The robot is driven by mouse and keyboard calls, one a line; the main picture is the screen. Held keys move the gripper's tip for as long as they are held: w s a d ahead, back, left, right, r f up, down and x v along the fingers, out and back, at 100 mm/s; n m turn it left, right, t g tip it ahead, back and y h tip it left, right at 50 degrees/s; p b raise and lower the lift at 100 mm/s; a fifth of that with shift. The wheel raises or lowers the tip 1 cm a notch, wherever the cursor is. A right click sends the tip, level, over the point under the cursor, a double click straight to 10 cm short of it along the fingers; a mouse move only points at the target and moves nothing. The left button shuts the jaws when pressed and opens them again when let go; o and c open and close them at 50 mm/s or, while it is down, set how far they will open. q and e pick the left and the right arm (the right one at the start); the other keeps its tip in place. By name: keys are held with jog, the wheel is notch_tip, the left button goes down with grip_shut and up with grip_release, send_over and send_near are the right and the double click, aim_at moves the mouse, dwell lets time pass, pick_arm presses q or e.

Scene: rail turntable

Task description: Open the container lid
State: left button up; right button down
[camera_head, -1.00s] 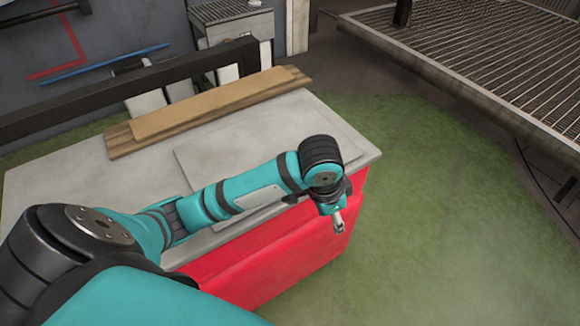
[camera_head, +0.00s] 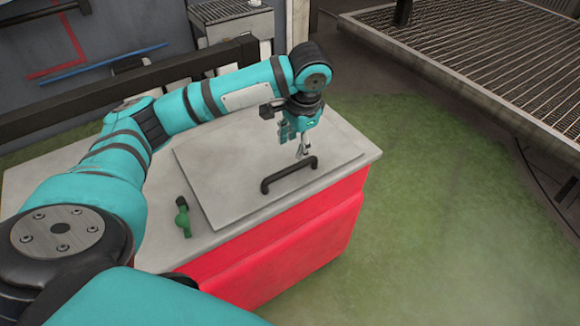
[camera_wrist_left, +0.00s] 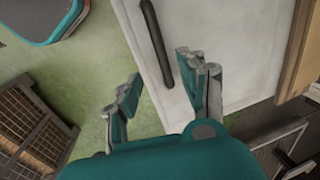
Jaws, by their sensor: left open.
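The container (camera_head: 300,245) is a red box with a grey top. Its lid (camera_head: 225,170) is a flat grey panel lying closed on the top, with a black bar handle (camera_head: 289,174) near the front edge. The lid (camera_wrist_left: 205,30) and the handle (camera_wrist_left: 157,42) also show in the left wrist view. My left gripper (camera_head: 300,152) is over the lid, just behind the handle's right end. In the left wrist view my left gripper (camera_wrist_left: 158,72) is open and empty, with the handle's end between its fingers' lines. Whether it touches the handle is unclear. My right gripper is out of view.
A small green object with a black part (camera_head: 182,217) lies on the top, left of the lid. A wooden plank (camera_wrist_left: 305,50) shows in the left wrist view. A metal grating (camera_head: 490,75) stands at the right. The green floor (camera_head: 450,220) is clear.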

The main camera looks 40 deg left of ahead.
aim_at(290, 169)
pick_arm(q)
jog(key=f, duration=0.3)
jog(key=a+f, duration=0.1)
jog(key=f, duration=0.3)
jog(key=a+f, duration=0.1)
jog(key=f, duration=0.2)
jog(key=shift+w+f, duration=0.3)
jog(key=shift+w, duration=0.1)
grip_shut()
